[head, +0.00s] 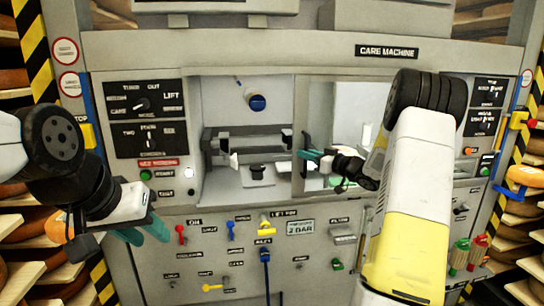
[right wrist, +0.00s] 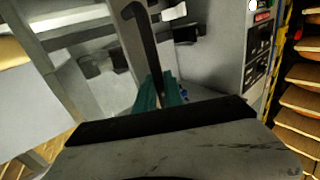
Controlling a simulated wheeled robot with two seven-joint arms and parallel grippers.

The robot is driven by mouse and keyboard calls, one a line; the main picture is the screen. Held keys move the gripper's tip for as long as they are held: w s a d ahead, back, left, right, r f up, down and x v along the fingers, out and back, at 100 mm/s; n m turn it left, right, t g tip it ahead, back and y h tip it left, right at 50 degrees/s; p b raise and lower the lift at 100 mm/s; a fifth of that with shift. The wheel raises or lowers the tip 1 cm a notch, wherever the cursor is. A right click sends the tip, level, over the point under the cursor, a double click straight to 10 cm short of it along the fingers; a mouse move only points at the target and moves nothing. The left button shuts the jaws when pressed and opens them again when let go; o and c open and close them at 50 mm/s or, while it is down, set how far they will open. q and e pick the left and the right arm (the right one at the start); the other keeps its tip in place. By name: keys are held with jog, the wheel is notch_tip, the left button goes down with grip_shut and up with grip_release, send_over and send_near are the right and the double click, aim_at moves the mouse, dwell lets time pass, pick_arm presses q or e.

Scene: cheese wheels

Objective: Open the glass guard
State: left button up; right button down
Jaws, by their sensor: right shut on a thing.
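The glass guard (head: 322,108) is a framed clear pane over the right half of the care machine's window. The left half of the window is uncovered, showing the chamber (head: 225,105) inside. My right gripper (head: 310,156) is at the guard's left edge, its green fingers shut on the guard's dark handle. In the right wrist view, the handle (right wrist: 143,45) runs between the green fingertips (right wrist: 160,92). My right arm hides the guard's right side. My left gripper (head: 143,232) is open and empty, in front of the panel's lower left.
A blue knob (head: 257,102) and dark fixtures are inside the chamber. A dial panel (head: 146,118) is left of the window. Levers and a blue hose (head: 266,268) are below. Cheese shelves (head: 20,285) flank the machine. The space before the lower middle panel is clear.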

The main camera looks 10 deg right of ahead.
jog(key=shift+d, duration=2.8)
jog(key=c, duration=1.7)
grip_release()
jog(key=v, duration=0.7)
jog(key=shift+s+d, duration=0.2)
jog(key=shift+s, duration=0.15)
jog(key=shift+r, duration=0.1)
